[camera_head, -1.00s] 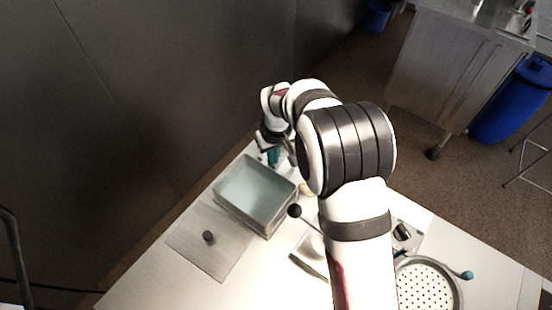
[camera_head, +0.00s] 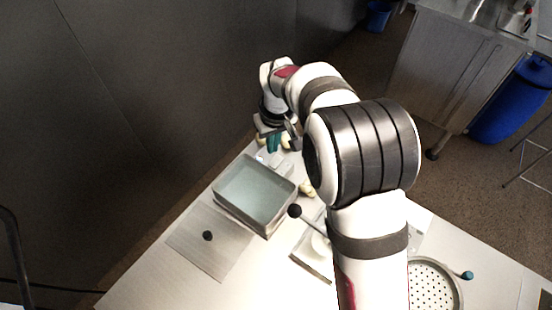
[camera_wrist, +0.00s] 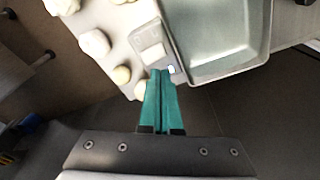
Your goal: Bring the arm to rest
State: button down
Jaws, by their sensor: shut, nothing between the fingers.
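My gripper (camera_head: 274,142) hangs over the far end of the white table (camera_head: 150,275) in the head view, beyond the grey-blue rectangular basin. In the wrist view its teal fingers (camera_wrist: 161,100) are together with nothing between them. Several pale, rounded pieces lie on the table near the fingertips, such as a round one (camera_wrist: 95,43) in the wrist view. I cannot tell the exact height of the fingertips above the table. My arm hides part of the table's right side in the head view.
The basin (camera_head: 222,200) stands close to my gripper and also shows in the wrist view (camera_wrist: 262,40). A flat lid with a dark knob (camera_head: 207,236) lies left of it. A perforated round basket (camera_head: 458,290) is at the right. A dark wall rises along the left.

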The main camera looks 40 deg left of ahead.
jog(key=shift+r, duration=0.65)
jog(key=s+d+r+m, duration=0.2)
jog(key=d+r+m, duration=0.3)
jog(key=d, duration=0.7)
jog(key=s+d+r+m, duration=0.3)
jog(key=d+r+m, duration=0.15)
jog(key=d, duration=0.75)
jog(key=s+d+m+g, duration=0.1)
jog(key=s+d+m, duration=0.7)
jog(key=s, duration=0.6)
jog(key=shift+s+d+f, duration=0.2)
jog(key=shift+s+d, duration=0.1)
jog(key=shift+d, duration=0.8)
